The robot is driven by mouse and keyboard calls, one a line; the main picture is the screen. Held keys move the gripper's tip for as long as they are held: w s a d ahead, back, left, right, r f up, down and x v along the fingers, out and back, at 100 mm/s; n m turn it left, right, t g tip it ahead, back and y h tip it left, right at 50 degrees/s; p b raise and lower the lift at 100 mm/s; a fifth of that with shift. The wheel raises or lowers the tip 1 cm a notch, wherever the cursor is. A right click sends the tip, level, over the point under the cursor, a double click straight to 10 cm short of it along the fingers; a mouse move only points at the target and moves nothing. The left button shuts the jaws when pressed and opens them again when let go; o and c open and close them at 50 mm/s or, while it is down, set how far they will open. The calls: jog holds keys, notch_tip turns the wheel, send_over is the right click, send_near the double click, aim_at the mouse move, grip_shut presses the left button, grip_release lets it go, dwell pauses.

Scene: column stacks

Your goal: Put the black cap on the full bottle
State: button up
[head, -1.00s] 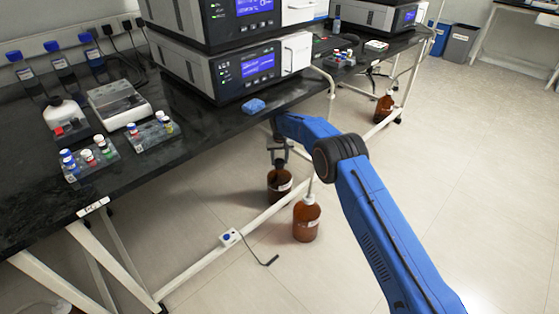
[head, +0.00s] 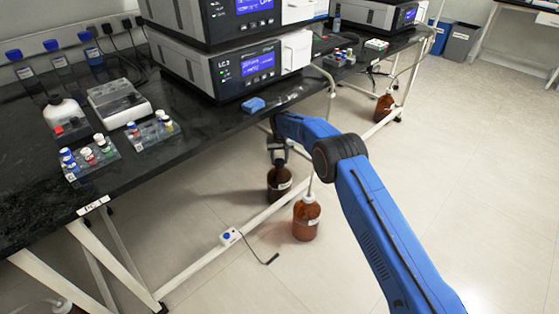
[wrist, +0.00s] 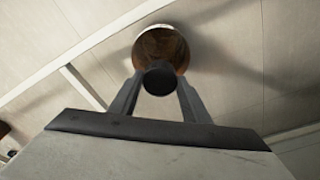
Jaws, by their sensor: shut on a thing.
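My gripper (wrist: 158,85) is shut on the black cap (wrist: 160,78), which shows as a dark round disc between the fingertips in the wrist view. Below it stands a dark brown bottle (head: 279,186) with a pale label, upright on the floor beside the bench rail. It also shows in the wrist view (wrist: 163,42), partly behind the cap. In the head view my gripper (head: 278,157) is right over this bottle's top and hides its neck. I cannot tell whether the cap touches the neck, nor see the liquid level.
A second brown bottle (head: 306,222) with a white top and a tube stands close by, front right. The black bench (head: 190,140) overhangs at left. The floor at right is clear.

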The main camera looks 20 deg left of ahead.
jog(key=o, duration=1.1)
jog(key=shift+r, duration=0.15)
